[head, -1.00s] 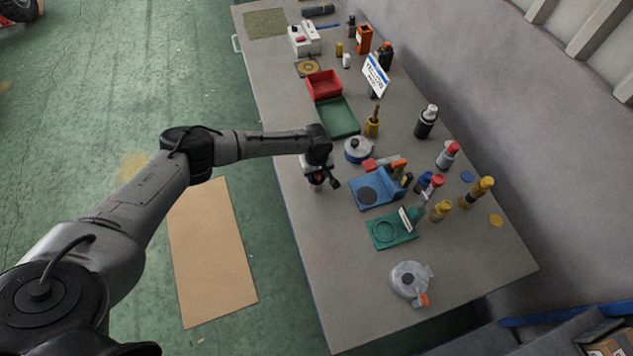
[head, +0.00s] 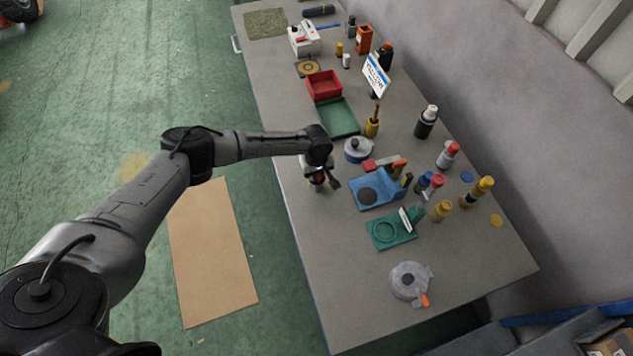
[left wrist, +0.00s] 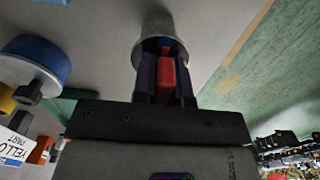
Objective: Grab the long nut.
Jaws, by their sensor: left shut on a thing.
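My left gripper (head: 322,182) is low over the left side of the workbench (head: 308,222), left of the blue fixture (head: 382,194). In the left wrist view, my left gripper (left wrist: 166,72) has its dark fingers shut at the end of a pale grey rounded piece (left wrist: 158,22), which appears to be the long nut. A red and blue part shows between the fingers. My right gripper is not in view.
A green fixture (head: 391,232) and a grey round device (head: 408,280) stand toward the front. Several bottles stand right. Bench space around my gripper is clear.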

